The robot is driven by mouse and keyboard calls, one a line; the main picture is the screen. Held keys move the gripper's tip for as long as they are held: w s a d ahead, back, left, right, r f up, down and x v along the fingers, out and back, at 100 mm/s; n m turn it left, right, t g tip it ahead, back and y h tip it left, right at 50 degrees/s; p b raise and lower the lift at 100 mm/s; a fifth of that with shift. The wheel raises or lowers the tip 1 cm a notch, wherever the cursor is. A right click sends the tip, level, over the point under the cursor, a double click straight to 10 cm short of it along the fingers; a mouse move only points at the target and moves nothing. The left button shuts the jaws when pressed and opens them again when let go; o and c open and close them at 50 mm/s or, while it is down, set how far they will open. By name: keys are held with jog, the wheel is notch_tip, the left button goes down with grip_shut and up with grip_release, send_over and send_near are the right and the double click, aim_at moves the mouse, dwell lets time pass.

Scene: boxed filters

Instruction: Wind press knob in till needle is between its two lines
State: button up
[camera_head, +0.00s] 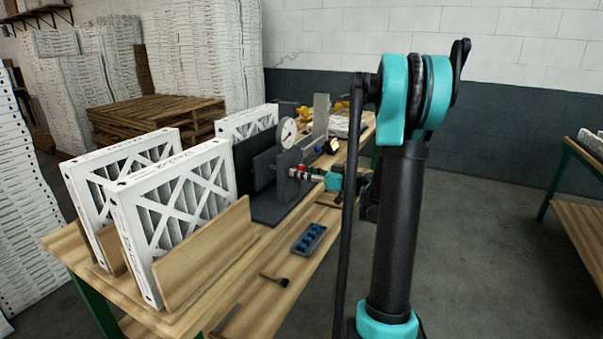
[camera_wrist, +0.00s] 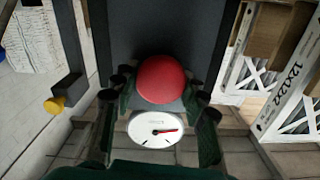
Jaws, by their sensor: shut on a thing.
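The grey press (camera_head: 285,185) stands on the wooden bench. Its red knob (camera_head: 298,173) faces right, and my gripper (camera_head: 313,175) is at it from the right. In the wrist view the round red knob (camera_wrist: 160,79) sits between my dark fingers (camera_wrist: 157,97), which are shut on it from both sides. The white dial (camera_head: 288,133) is on top of the press. It shows in the wrist view (camera_wrist: 150,136) just below the knob, with a red needle pointing right in that picture. The dial's two lines are too small to tell surely, so I cannot place the needle against them.
White boxed filters (camera_head: 185,205) stand in a wooden rack left of the press. A small tray with blue pieces (camera_head: 309,239) and a dark tool (camera_head: 274,279) lie on the bench front. Yellow items (camera_head: 321,139) are behind. The floor at right is clear before another bench (camera_head: 575,190).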

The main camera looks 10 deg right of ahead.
jog(key=m, duration=0.8)
jog(key=shift+w+d+f, duration=0.1)
jog(key=m, duration=0.7)
jog(key=shift+f, duration=0.15)
jog(key=m, duration=0.4)
jog(key=shift+f, duration=0.1)
jog(key=m, duration=0.4)
jog(key=shift+f+m, duration=0.1)
jog(key=shift+m, duration=0.2)
jog(key=m, duration=0.3)
jog(key=shift+m, duration=0.3)
jog(key=shift+f+m, duration=0.1)
jog(key=shift+m, duration=1.8)
